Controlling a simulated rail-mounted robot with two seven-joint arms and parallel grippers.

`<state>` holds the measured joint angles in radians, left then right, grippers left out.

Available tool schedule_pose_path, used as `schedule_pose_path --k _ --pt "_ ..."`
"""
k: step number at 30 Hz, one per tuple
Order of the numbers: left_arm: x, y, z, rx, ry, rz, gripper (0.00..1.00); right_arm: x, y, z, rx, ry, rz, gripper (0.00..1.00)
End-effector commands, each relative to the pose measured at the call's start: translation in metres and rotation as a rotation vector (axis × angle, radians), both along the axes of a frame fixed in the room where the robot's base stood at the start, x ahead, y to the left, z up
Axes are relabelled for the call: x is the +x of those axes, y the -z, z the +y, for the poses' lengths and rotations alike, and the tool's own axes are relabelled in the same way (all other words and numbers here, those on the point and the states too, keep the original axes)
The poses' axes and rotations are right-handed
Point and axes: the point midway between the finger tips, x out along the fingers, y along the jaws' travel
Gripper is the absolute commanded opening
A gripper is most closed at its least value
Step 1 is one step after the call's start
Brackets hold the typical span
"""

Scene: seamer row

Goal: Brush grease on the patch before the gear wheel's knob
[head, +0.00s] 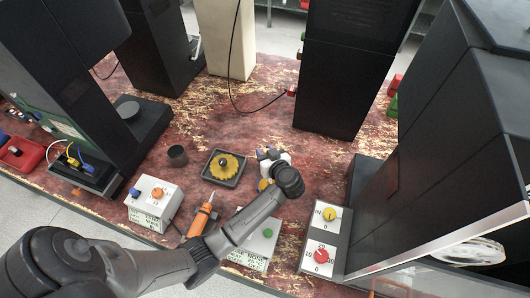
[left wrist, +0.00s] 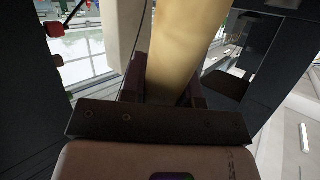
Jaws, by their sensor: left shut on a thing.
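The gear wheel (head: 233,168) is yellow and toothed and lies in a square dark tray (head: 210,179) on the table. Its dark knob (head: 222,161) stands up near the middle. I cannot make out a separate patch of grease before the knob. My left gripper (head: 265,158) is just right of the tray, apart from it. In the left wrist view it is shut on a pale yellow, handle-like thing (left wrist: 183,45), which rises between its dark fingers. The far end of that thing is out of frame, and I cannot see bristles. My right gripper is not in view.
A white control box (head: 150,202), an orange tool (head: 200,219) and a dial panel (head: 325,237) are along the near edge. Tall black machines (head: 345,70) flank the table. Red table top behind the tray is clear.

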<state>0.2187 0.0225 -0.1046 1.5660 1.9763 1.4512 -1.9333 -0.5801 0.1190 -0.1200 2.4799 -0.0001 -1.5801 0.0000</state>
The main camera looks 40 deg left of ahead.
Motion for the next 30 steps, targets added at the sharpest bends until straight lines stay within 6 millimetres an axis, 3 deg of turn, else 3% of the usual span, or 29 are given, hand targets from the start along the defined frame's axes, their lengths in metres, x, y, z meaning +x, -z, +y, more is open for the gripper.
schedule_pose_path --k 30 --pt "-0.0001 0.0101 0.0000 0.000 -0.001 0.000 0.05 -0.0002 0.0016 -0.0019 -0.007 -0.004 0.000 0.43"
